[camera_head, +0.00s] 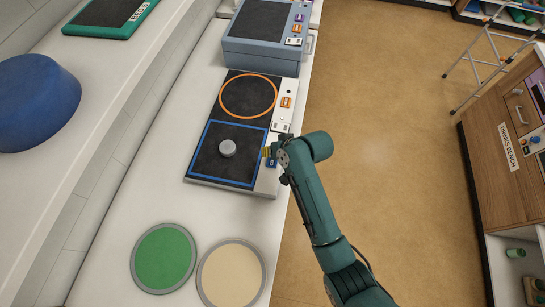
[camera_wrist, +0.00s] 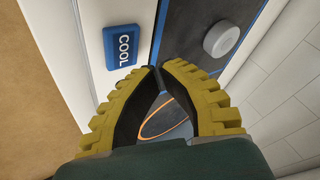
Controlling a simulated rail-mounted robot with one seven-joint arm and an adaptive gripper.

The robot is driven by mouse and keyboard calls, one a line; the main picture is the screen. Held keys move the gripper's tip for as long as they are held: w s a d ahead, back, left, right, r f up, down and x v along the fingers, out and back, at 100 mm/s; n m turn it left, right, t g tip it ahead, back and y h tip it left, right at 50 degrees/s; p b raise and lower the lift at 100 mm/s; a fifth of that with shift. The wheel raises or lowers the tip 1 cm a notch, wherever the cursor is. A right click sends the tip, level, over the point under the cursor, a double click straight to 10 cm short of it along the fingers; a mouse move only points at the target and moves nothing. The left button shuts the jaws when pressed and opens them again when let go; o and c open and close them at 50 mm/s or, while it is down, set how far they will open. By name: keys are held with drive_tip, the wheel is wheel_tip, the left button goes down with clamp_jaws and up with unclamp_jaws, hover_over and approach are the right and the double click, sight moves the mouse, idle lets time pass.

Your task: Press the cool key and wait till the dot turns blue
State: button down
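The blue COOL key (camera_wrist: 121,46) sits on the pale strip of a two-zone plate unit, upper left of my fingertips in the wrist view. In the head view the key (camera_head: 271,163) shows partly, beside my gripper (camera_head: 268,152). My gripper (camera_wrist: 159,67) has its yellow fingertips together with nothing between them. The tips look apart from the key; their height above the unit is unclear. A grey round piece (camera_head: 227,148) stands inside the blue square, and also shows in the wrist view (camera_wrist: 221,39). I cannot make out a blue dot.
The unit's other zone has an orange ring (camera_head: 248,96) with an orange key (camera_head: 286,102) beside it. A blue-grey box (camera_head: 262,53) stands behind. A green disc (camera_head: 163,258) and a beige disc (camera_head: 231,275) lie in front. Open floor is right of the counter.

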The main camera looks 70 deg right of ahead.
sight(269, 159)
drive_tip(key=shift+f, duration=0.8)
drive_tip(key=shift+f, duration=0.1)
idle(0.7)
drive_tip(key=shift+f, duration=0.35)
drive_tip(key=shift+f+b, duration=0.3)
drive_tip(key=shift+f, duration=0.1)
idle(0.6)
drive_tip(key=shift+r+p, duration=0.8)
drive_tip(key=shift+p, duration=0.15)
drive_tip(key=shift+r, duration=0.1)
wheel_tip(269, 159, up, 5)
drive_tip(key=p, duration=0.5)
